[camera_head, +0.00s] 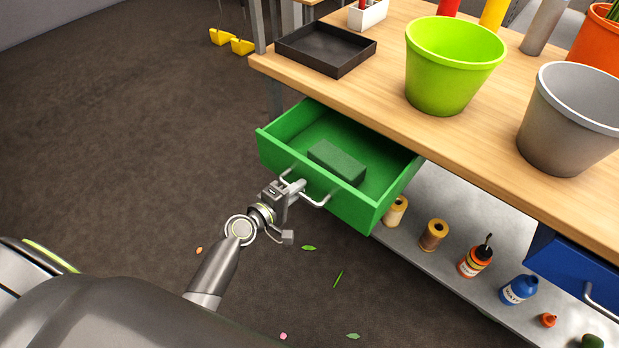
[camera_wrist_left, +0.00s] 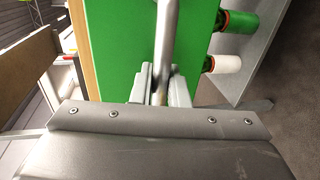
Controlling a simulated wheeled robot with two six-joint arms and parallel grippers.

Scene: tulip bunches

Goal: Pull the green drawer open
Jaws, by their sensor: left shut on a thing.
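The green drawer (camera_head: 350,203) stands well out from under the wooden tabletop, and its inside shows. A dark green block (camera_head: 337,162) lies in it. A metal bar handle (camera_head: 316,203) runs along the drawer's front. My left gripper (camera_head: 291,188) is shut on this handle near its left end. In the left wrist view, the gripper's fingers (camera_wrist_left: 157,84) close around the handle bar (camera_wrist_left: 166,40), with the green drawer front (camera_wrist_left: 118,45) behind it. My right gripper is not in view.
The wooden table (camera_head: 385,95) holds a black tray (camera_head: 325,48), a lime pot (camera_head: 450,65) and a grey pot (camera_head: 567,120). A lower shelf (camera_head: 450,205) carries spools and bottles. A blue drawer (camera_head: 575,265) is at the right.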

